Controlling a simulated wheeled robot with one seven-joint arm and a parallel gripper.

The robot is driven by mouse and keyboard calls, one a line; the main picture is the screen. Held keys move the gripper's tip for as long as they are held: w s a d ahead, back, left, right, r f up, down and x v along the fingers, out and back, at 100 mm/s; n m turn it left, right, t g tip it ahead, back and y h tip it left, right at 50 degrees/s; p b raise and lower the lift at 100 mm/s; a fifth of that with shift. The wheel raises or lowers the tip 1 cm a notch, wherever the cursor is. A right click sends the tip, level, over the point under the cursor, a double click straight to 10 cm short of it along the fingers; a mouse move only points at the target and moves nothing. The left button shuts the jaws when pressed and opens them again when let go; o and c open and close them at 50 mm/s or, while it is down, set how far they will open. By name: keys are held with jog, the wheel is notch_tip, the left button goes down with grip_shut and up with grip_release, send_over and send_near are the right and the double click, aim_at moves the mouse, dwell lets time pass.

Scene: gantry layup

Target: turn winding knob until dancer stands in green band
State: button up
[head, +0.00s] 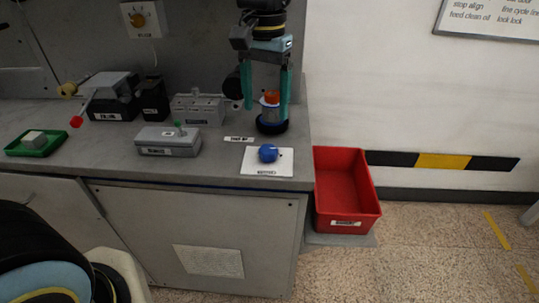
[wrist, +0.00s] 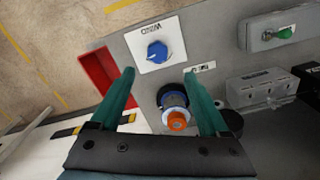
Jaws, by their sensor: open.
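A blue knob (head: 268,153) sits on a white plate (head: 252,167) near the bench's front right corner. It also shows in the wrist view (wrist: 157,51), with a pale pointer mark on its face. My gripper (head: 266,112) is open and empty, pointing down, behind the knob in the head view. In the wrist view the knob lies beyond and between my teal fingertips (wrist: 159,74), apart from them. I cannot make out a dancer or a green band in either view.
An orange-topped dark round fitting (wrist: 176,118) stands close to my fingers. A grey box with a green knob (head: 168,142), a green tray (head: 34,144) and a red-tipped lever (head: 77,121) are to the left. A red bin (head: 346,188) stands right of the bench.

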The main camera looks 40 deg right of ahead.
aim_at(268, 149)
jog(key=f, duration=0.5)
jog(key=f+p, duration=0.1)
jog(key=f, duration=0.5)
jog(key=shift+s+d, duration=0.15)
jog(key=shift+s, duration=0.05)
jog(key=shift+r, duration=0.1)
jog(key=shift+c, duration=0.2)
grip_shut()
